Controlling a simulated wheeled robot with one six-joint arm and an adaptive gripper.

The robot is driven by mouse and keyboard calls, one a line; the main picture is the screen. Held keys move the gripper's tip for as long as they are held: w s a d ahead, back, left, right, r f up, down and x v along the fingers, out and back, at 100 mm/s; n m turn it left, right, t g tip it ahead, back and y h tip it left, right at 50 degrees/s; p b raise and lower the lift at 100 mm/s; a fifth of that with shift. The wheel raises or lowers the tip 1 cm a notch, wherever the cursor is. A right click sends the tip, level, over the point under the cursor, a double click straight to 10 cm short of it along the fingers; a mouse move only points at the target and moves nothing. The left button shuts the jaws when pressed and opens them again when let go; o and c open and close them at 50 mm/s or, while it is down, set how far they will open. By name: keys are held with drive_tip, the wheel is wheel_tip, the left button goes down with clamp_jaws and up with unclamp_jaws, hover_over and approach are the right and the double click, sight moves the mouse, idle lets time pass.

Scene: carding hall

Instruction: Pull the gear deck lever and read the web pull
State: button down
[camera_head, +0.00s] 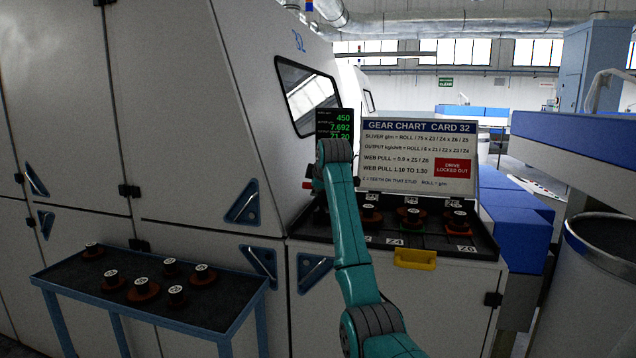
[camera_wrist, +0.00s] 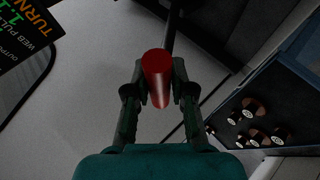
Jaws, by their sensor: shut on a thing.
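In the wrist view, my gripper (camera_wrist: 158,88) is shut on a red cylindrical lever grip (camera_wrist: 157,66), with a dark shaft behind it. In the head view my teal arm hides the lever and most of the gripper. The gear deck (camera_head: 487,238) holds several gears on studs, with labels Z4 and Z6 visible. A readout screen (camera_head: 334,125) shows 450, 7.692 and 71.20 in green; its lower part is hidden. In the wrist view the screen (camera_wrist: 22,30) is cut off, showing part of a web pull line starting 1.1.
The gear chart (camera_head: 419,155) stands behind the deck, with a red "DRIVE LOCKED OUT" label. A yellow handle (camera_head: 415,259) is on the deck front. A blue-framed bench (camera_head: 215,312) at lower left bears several gears. A grey can (camera_head: 600,250) stands at right.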

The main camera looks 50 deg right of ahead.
drive_tip(key=shift+s+a+f+t+h, duration=0.4)
drive_tip(key=shift+a+f+h, duration=0.2)
drive_tip(key=shift+a+f, duration=0.1)
drive_tip(key=shift+f, duration=0.1)
drive_tip(key=c, duration=1)
unclamp_jaws()
drive_tip(key=v, duration=1.2)
